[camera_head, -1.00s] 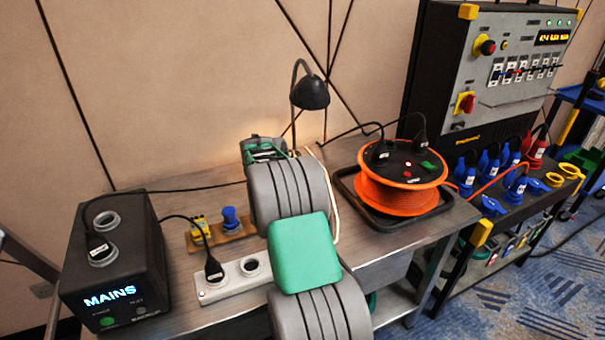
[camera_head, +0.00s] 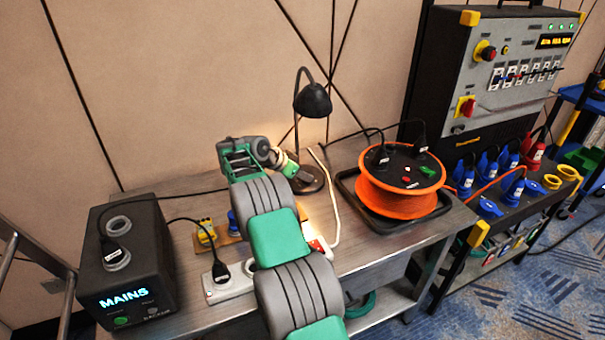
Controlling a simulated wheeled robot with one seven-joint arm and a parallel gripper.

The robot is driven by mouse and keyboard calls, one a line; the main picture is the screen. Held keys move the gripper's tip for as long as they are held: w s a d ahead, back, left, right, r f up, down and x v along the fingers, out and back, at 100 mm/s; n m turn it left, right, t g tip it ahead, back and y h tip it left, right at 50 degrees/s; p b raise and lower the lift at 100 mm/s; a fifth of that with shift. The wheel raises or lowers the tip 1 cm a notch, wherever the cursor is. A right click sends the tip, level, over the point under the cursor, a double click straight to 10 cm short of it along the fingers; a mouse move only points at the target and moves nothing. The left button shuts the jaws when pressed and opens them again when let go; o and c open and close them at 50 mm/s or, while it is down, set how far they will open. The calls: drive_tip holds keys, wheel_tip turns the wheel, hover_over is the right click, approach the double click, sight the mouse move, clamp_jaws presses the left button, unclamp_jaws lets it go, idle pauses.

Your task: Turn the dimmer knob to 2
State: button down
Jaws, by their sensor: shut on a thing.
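The black desk lamp (camera_head: 312,100) stands at the back of the metal bench, its round base (camera_head: 318,176) partly covered by my gripper. My gripper (camera_head: 306,181) reaches in from the left, low at the front left of this base. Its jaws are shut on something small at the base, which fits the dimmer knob. The knob itself and its markings are hidden, so its setting cannot be read. Warm light falls on the bench around the base.
A white socket strip (camera_head: 232,284) with a lit red part (camera_head: 318,241) lies under my arm. An orange cable reel (camera_head: 398,196) stands right of the lamp, the MAINS box (camera_head: 125,262) at left. A pale cable (camera_head: 332,200) runs beside the lamp.

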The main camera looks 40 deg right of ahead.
drive_tip(key=c, duration=1.1)
unclamp_jaws()
drive_tip(key=shift+o, duration=0.2)
drive_tip(key=v, duration=0.7)
drive_tip(key=shift+a+r, duration=0.25)
drive_tip(key=shift+a, duration=0.05)
